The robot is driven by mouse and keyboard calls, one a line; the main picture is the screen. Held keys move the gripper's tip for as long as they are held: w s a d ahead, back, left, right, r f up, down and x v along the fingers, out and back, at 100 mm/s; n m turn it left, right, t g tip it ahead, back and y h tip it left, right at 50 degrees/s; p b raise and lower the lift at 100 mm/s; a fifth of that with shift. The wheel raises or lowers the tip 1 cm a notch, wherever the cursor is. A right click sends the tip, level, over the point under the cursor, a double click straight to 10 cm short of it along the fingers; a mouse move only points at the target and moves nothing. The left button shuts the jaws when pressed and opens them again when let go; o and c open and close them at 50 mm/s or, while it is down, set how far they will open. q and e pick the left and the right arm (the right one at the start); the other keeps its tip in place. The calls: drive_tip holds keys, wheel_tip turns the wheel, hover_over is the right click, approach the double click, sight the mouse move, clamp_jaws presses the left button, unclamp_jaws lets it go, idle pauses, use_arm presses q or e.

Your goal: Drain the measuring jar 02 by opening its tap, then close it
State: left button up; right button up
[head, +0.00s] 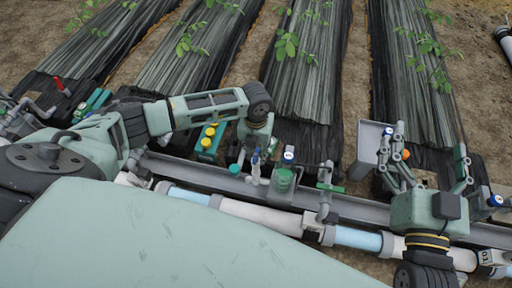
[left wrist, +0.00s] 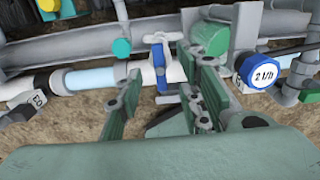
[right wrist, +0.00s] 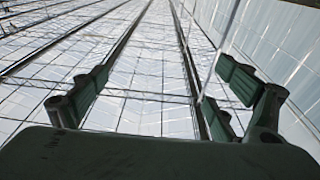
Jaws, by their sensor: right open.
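A tap with a blue handle (head: 256,157) stands on the pipework in the middle of the head view. In the left wrist view its blue handle (left wrist: 158,48) lies just beyond the gap between my fingers. No marking 02 is legible, so I cannot tell which vessel is measuring jar 02. My right gripper (head: 430,145) is open and empty, its fingers pointing up; in the right wrist view only the roof lies beyond them.
A blue-ringed disc reading 2 l/h (left wrist: 262,74) and a green cylinder (left wrist: 210,38) are right of the tap. A white and blue pipe (head: 255,215) runs along the front. Planted rows (head: 310,60) lie behind.

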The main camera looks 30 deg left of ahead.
sight(256, 155)
use_arm(q)
drive_tip(key=shift+f+b, duration=0.3)
drive_tip(key=shift+f, duration=0.35)
drive_tip(key=shift+f+b, duration=0.3)
drive_tip(key=shift+f, duration=0.3)
drive_tip(key=shift+f+b, duration=0.5)
drive_tip(key=shift+f, duration=0.5)
use_arm(e)
drive_tip(key=s+r+t+y, duration=0.1)
drive_tip(key=s+r+t, duration=0.3)
drive_tip(key=r, duration=0.5)
drive_tip(key=shift+r+t+y, duration=0.25)
drive_tip(key=shift+t+y, duration=0.15)
drive_tip(key=shift+t, duration=0.5)
drive_tip(key=shift+a, duration=0.1)
use_arm(q)
clamp_jaws()
use_arm(e)
drive_tip(key=shift+w, duration=0.1)
